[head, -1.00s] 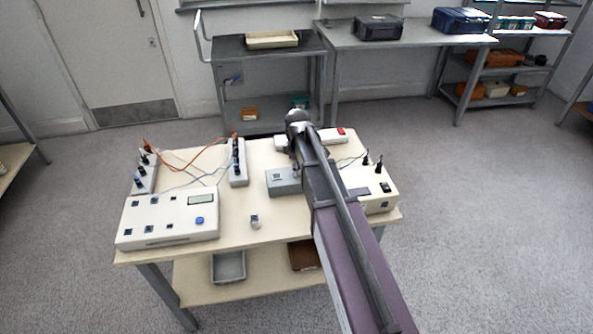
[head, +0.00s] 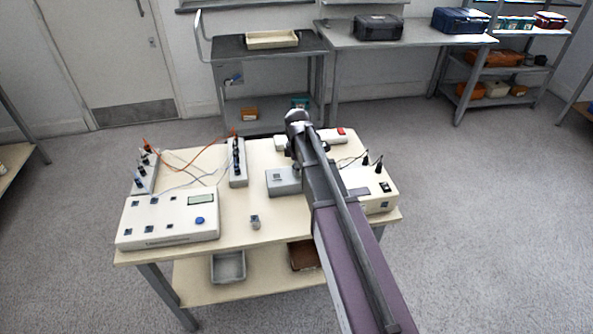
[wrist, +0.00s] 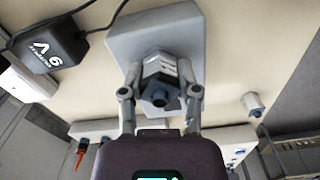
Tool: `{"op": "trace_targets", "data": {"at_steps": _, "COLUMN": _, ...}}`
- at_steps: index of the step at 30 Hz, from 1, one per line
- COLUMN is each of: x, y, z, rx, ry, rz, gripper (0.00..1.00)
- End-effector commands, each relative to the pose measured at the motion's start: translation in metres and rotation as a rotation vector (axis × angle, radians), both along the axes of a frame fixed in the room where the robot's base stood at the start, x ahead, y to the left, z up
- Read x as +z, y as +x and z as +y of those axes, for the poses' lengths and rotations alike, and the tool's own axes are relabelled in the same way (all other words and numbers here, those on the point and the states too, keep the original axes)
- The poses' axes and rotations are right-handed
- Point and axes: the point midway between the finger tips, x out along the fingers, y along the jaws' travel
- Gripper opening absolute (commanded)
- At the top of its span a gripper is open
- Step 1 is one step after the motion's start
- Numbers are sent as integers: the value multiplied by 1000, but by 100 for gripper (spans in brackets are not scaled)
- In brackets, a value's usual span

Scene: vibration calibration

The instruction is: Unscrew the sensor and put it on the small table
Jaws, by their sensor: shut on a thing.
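In the wrist view, my gripper (wrist: 160,95) is shut on a grey hexagonal sensor (wrist: 160,68) with a round stub facing the camera. One finger lies on each side of it. Behind the sensor is a light grey block (wrist: 125,45). I cannot tell whether the sensor is still threaded into it. In the head view, my arm reaches over the cream-topped table (head: 228,240), and its end hides the sensor. A grey box (head: 283,181) stands just left of my arm. A second small grey cylindrical piece stands apart on the tabletop (head: 255,222).
A white control unit (head: 168,218) stands at the table's left, with socket strips and orange cables behind it. A cream box (head: 370,189) with black plugs is at the right. A black adapter (wrist: 50,45) lies near the block. Bare tabletop shows near the front middle.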

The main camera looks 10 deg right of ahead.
Motion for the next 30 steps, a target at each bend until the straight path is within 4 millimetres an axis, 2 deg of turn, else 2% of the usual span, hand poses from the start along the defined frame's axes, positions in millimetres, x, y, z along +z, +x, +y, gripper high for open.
{"op": "trace_targets", "data": {"at_steps": 5, "x": 0, "y": 1, "z": 0, "rx": 50, "ry": 0, "rz": -2, "gripper": 0}}
{"op": "trace_targets", "data": {"at_steps": 16, "x": 0, "y": 2, "z": 0, "rx": 309, "ry": -2, "rz": -2, "gripper": 0}}
{"op": "trace_targets", "data": {"at_steps": 26, "x": 0, "y": 2, "z": 0, "rx": 348, "ry": -2, "rz": -2, "gripper": 0}}
{"op": "trace_targets", "data": {"at_steps": 27, "x": 0, "y": 2, "z": 0, "rx": 348, "ry": -2, "rz": -2, "gripper": 48}}
{"op": "trace_targets", "data": {"at_steps": 30, "x": 0, "y": 2, "z": 0, "rx": 347, "ry": -1, "rz": -2, "gripper": 77}}
